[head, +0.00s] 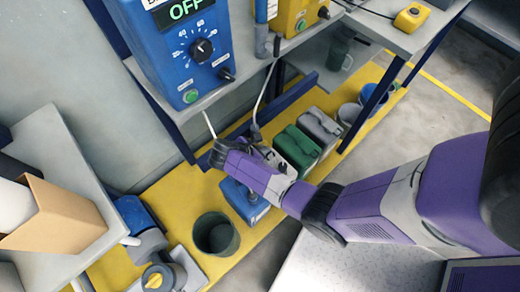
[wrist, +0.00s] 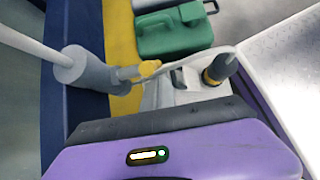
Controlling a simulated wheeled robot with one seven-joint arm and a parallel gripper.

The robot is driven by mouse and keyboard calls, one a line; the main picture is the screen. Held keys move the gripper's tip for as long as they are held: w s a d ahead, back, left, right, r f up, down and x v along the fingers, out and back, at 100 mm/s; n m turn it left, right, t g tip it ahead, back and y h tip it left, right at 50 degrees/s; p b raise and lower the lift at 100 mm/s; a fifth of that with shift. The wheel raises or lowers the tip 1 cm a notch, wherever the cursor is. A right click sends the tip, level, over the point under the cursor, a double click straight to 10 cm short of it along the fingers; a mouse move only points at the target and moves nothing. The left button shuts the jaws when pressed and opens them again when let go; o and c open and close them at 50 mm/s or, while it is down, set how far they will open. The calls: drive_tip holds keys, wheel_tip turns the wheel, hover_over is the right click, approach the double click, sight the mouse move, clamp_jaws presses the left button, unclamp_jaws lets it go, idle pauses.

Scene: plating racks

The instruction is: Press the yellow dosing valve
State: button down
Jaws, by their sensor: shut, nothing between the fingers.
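In the wrist view a small yellow piece (wrist: 150,68), which looks like the dosing valve, sits at the end of a grey nozzle. The nozzle joins a grey cylinder (wrist: 82,66) on a pale pipe. In the head view the hanging grey fitting (head: 255,130) is small and I cannot make out the yellow piece. My gripper (head: 217,155) is shut and empty, just in front of the rack near this fitting. In the wrist view its purple housing and dark edge fill the bottom, and its fingertips cannot be made out. I see no clear contact with the valve.
A green canister (head: 295,148) and grey canister (head: 320,127) stand on the yellow floor strip, with a blue container (head: 243,200) and dark bucket (head: 216,235) nearby. A blue control box (head: 190,50) sits above. A pump with a yellow knob (head: 155,278) is lower left.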

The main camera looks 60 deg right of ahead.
drive_tip(key=shift+d+f+h+b, duration=0.1)
drive_tip(key=shift+f+h+b, duration=0.1)
drive_tip(key=shift+h+b, duration=0.2)
drive_tip(key=shift+d+r+h, duration=0.15)
drive_tip(key=shift+d+h, duration=0.05)
drive_tip(key=shift+h, duration=0.2)
drive_tip(key=shift+s+d+r+p, duration=0.1)
drive_tip(key=shift+d+r+p, duration=0.05)
drive_tip(key=shift+p, duration=0.4)
